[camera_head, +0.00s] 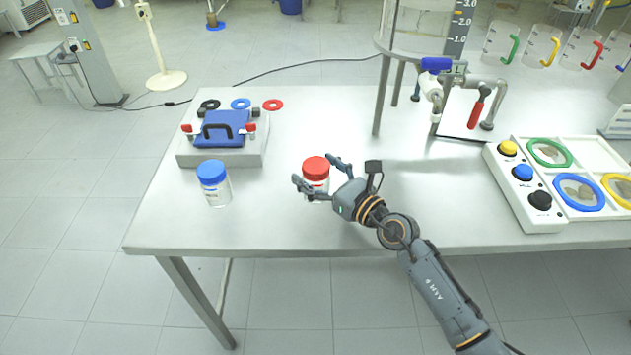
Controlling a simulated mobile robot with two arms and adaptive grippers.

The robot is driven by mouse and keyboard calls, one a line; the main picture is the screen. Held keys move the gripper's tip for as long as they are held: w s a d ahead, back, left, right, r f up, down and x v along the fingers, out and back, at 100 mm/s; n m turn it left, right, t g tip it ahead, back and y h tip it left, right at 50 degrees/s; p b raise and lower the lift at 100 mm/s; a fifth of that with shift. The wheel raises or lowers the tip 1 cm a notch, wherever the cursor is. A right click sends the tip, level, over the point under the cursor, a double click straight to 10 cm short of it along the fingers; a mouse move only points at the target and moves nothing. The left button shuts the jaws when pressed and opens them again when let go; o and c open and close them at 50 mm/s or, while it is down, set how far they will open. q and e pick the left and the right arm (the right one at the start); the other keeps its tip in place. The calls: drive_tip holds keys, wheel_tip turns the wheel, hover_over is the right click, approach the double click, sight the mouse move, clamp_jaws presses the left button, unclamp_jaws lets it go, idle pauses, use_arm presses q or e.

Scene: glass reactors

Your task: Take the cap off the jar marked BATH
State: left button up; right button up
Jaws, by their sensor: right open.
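A clear jar with a red cap (316,166) stands upright on the grey table (270,225). A second clear jar with a blue cap (211,172) stands upright to its left, with its cap on. Both jars carry small labels that I cannot read, so I cannot tell which is marked BATH. My right gripper (314,170) is open at the red-capped jar, with one finger at its front left and the other at its back right. I cannot tell whether the fingers touch it. The gripper's palm hides part of the jar's right side. My left gripper is out of view.
A grey block with a blue handled lid (214,131) sits behind the blue-capped jar, with several coloured rings beyond it. A pipe stand with valves (463,88) and a white button panel (524,185) stand to the right. The table's front left is clear.

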sight(315, 164)
drive_tip(key=shift+w+a, duration=0.15)
drive_tip(key=shift+a, duration=0.05)
drive_tip(key=shift+d, duration=0.1)
drive_tip(key=shift+c, duration=1.1)
drive_tip(key=c, duration=1.1)
drive_tip(key=shift+r, duration=0.5)
wheel_tip(315, 164, up, 2)
drive_tip(key=shift+r+p, duration=0.2)
drive_tip(key=shift+p, duration=0.6)
drive_tip(key=s+d+r+p, duration=0.2)
drive_tip(key=s+d+r, duration=0.2)
drive_tip(key=s+r, duration=0.5)
drive_tip(key=s, duration=0.4)
drive_tip(key=shift+s+d+r, duration=0.15)
drive_tip(key=shift+s+r, duration=0.05)
drive_tip(key=shift+r, duration=0.1)
